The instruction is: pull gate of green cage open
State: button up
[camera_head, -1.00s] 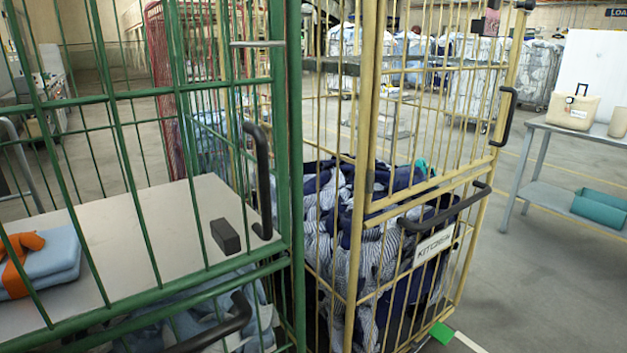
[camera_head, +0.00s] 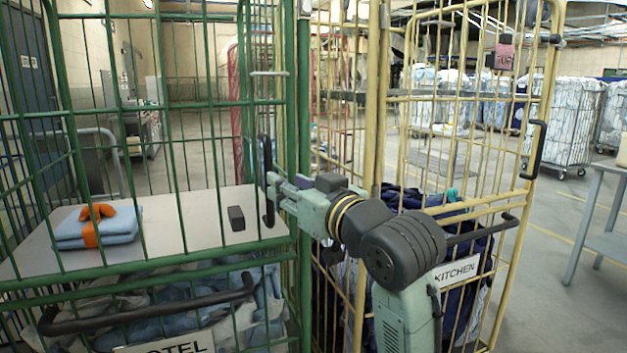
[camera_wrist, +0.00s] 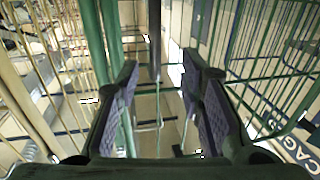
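The green cage (camera_head: 150,103) stands at the left in the head view, with a dark vertical handle (camera_head: 267,160) on the right side of its barred gate. My gripper (camera_head: 272,187) is at that handle, reaching in from the right. In the wrist view my gripper (camera_wrist: 160,68) has its two padded fingers apart. The dark handle (camera_wrist: 154,35) shows upright in the gap between the fingertips, with space on both sides. The gate looks closed against the green corner post (camera_head: 304,100). The fingertips are partly hidden in the head view.
A yellow cage (camera_head: 375,90) marked KITCHEN, holding dark laundry, stands close on the right behind my arm. Inside the green cage, a shelf (camera_head: 170,215) holds folded blue cloth (camera_head: 98,228) and a dark block (camera_head: 236,217). A grey table (camera_head: 605,205) stands far right.

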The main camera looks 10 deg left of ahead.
jog(key=p+x, duration=0.2)
jog(key=x, duration=0.8)
jog(key=shift+w+f+p, duration=0.25)
jog(key=shift+w+p, duration=0.1)
jog(key=shift+w, duration=0.1)
jog(key=shift+d, duration=0.15)
jog(key=shift+c, duration=0.2)
grip_shut()
